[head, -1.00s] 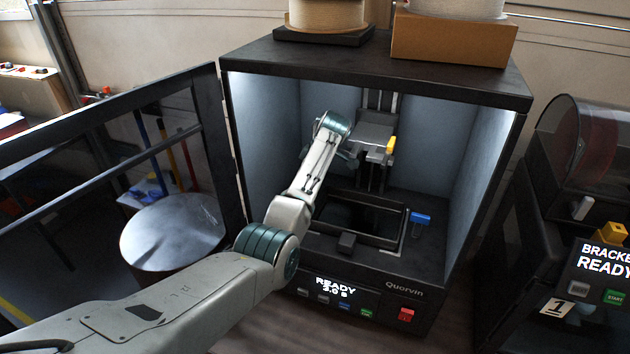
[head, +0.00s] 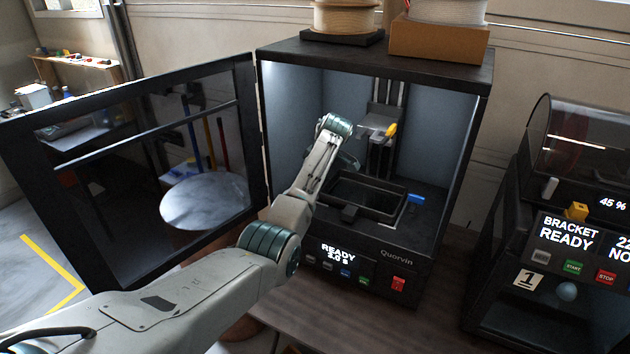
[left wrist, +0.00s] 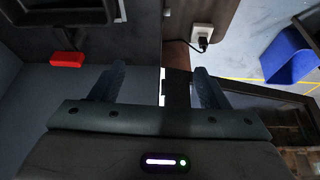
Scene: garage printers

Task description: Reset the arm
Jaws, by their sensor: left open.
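My left arm comes in from the lower left and reaches into the open front of the black printer (head: 375,66) marked Quorvin. Its teal wrist is inside the chamber, and its fingers are mostly hidden behind it in the head view. In the left wrist view my left gripper (left wrist: 158,88) is open, with its two fingers wide apart and nothing between them. A dark vertical edge shows behind the gap. My right gripper is not in view.
The printer's glass door (head: 125,150) stands open at the left, close to my arm. Inside are a dark framed tray (head: 352,216), a blue block (head: 416,199) and a yellow-tipped print head (head: 391,130). A second printer (head: 500,250) stands at the right.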

